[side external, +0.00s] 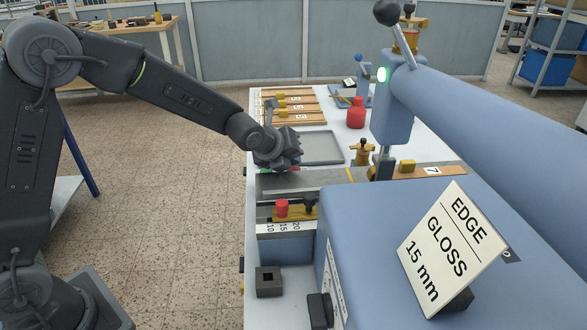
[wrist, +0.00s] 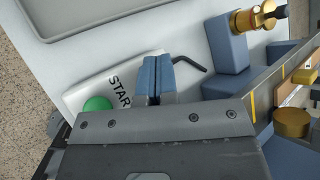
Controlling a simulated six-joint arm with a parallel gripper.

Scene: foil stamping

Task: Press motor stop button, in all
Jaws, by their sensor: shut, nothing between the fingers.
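A pale switch plate (wrist: 120,85) reading "STAR", its last part covered, lies on the bench in the wrist view. A round green button (wrist: 98,104) sits on it, left of my fingers.
A grey tray (side external: 320,147) lies behind my gripper. A red bottle (side external: 356,113) stands farther back. A red knob (side external: 281,207) is on the scale in front. A sign (side external: 450,245) reads "EDGE GLOSS 15 mm".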

